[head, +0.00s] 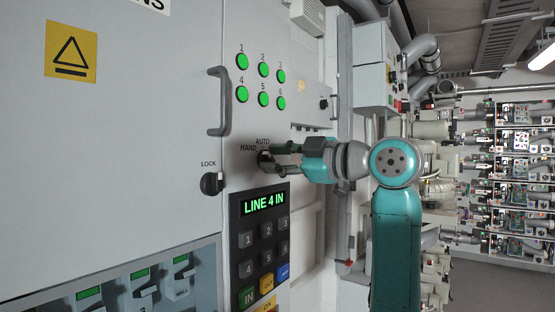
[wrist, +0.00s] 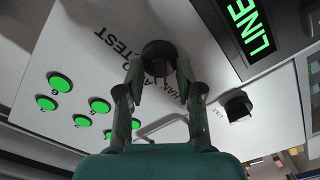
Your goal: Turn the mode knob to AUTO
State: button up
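The mode knob (head: 264,160) is a small dark round knob on the grey cabinet front, with HAND and AUTO printed by it. In the wrist view, the black knob (wrist: 158,50) sits between my fingertips, with HAND and TEST lettering around it. My gripper (head: 279,160) reaches in from the right, level with the knob. In the wrist view, my gripper (wrist: 159,72) has its two fingers apart, one on each side of the knob. They look close to its sides; I cannot see firm contact. The fingers partly hide the knob, and its pointer direction is unclear.
Just below is a keypad (head: 263,240) with a green display reading LINE 4 IN. A LOCK knob (head: 211,183) and a vertical handle (head: 222,102) are to the left. Several lit green buttons (head: 263,69) are above. A grey box (head: 376,65) juts out at right.

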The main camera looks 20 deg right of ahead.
grip_shut()
jog(key=shift+m, duration=0.3)
jog(key=m, duration=0.4)
jog(key=shift+m, duration=0.3)
jog(key=shift+w+d+m, duration=0.1)
jog(key=shift+d+m, duration=0.05)
jog(key=shift+m, duration=2.05)
jog(key=shift+o, duration=1.2)
grip_release()
